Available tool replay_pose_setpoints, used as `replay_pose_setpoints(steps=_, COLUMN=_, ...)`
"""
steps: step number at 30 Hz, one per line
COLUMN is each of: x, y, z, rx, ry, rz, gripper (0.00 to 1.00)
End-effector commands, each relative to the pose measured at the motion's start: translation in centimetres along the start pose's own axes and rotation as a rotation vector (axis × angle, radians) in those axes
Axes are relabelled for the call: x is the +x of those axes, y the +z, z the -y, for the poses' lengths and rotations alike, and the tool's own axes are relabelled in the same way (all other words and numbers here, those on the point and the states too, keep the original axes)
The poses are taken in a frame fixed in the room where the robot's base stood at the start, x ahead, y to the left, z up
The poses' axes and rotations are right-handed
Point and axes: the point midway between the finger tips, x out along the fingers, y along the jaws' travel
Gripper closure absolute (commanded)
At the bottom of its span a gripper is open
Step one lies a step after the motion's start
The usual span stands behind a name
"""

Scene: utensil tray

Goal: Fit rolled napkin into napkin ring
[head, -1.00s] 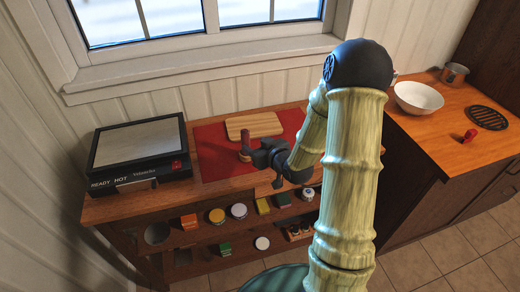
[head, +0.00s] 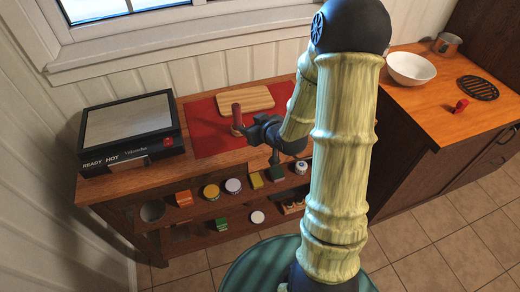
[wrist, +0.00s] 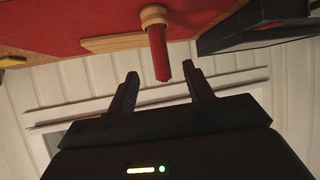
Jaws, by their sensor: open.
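The rolled napkin (head: 237,113) is a dark red roll standing upright on the red mat. A tan napkin ring (wrist: 153,14) is around its lower end, at the mat. The roll also shows in the wrist view (wrist: 159,52), its free end in line with the gap between my fingertips. My gripper (wrist: 160,76) is open and empty, with one finger to each side of that gap. In the head view my gripper (head: 250,131) is just right of the roll and seems apart from it. The ring is small and partly hidden there.
A wooden board (head: 245,98) lies behind the roll on the red mat (head: 207,137). A hot plate (head: 128,130) stands at the left. Shelves below hold several small jars and boxes. A white bowl (head: 411,69) stands on the right counter.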

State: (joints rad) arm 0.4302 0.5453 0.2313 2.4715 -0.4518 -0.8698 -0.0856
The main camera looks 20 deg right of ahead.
Motion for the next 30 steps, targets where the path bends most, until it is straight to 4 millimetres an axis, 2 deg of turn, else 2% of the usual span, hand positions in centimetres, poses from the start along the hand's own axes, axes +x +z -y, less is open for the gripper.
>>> replay_pose_setpoints(steps=8, x=-4.9, y=1.8, z=1.6, rx=0.016, ry=0.097, rz=0.349, gripper=0.49)
replay_pose_setpoints(steps=18, x=-14.4, y=4.2, z=6.0, rx=0.176, ry=0.146, rz=0.719, gripper=0.49)
replay_pose_setpoints(steps=21, x=-16.3, y=4.7, z=7.1, rx=0.215, ry=0.141, rz=0.783, gripper=0.49)
replay_pose_setpoints(steps=24, x=-17.0, y=5.0, z=7.5, rx=0.231, ry=0.137, rz=0.811, gripper=0.49)
replay_pose_setpoints(steps=30, x=-17.1, y=5.0, z=7.5, rx=0.232, ry=0.137, rz=0.814, gripper=0.49)
